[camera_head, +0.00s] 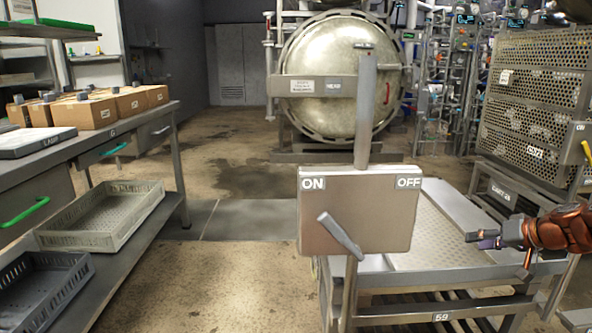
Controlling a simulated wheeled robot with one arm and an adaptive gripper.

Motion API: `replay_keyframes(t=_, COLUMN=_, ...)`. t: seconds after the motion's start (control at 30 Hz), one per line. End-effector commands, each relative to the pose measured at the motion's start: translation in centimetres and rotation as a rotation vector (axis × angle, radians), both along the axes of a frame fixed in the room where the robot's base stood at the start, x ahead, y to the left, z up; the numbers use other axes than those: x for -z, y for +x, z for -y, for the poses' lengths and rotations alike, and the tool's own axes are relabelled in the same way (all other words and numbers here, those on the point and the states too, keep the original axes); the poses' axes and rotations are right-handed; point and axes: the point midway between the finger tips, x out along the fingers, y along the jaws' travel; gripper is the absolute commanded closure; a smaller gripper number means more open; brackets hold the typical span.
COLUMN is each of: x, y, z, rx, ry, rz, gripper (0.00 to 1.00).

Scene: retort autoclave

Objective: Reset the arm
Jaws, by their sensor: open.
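My gripper (497,238) is at the right side of the picture, at the end of my orange-brown arm, pointing left. It is open, and nothing shows between its fingers. It is apart from the control box (353,225) marked ON and OFF, which stands to its left on a post. A grey lever (340,236) on the front of the box tilts up to the left. The metal cart (430,270) numbered 59 lies below and behind the gripper.
A round retort door (335,60) stands at the back. A perforated cage cart (530,100) is at the right. At the left, a workbench (150,118) holds cardboard boxes (92,112), with a grey crate (105,225) on its lower shelf. The floor (210,270) between bench and control box is clear.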

Motion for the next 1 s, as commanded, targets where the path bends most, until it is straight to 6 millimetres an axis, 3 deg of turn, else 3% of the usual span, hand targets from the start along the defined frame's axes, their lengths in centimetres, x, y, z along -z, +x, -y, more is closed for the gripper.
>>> replay_keyframes(t=0.37, x=-5.8, y=0.2, z=-7.6, rx=-0.115, ry=0.005, rz=-0.048, gripper=0.58)
replay_keyframes(t=0.57, x=-10.7, y=-0.9, z=-14.5, rx=-0.216, ry=-0.004, rz=-0.109, gripper=0.58)
replay_keyframes(t=0.8, x=-16.8, y=-4.8, z=-24.0, rx=-0.348, ry=-0.044, rz=-0.228, gripper=0.58)
replay_keyframes(t=1.0, x=-20.5, y=-9.6, z=-30.0, rx=-0.423, ry=-0.097, rz=-0.346, gripper=0.58)
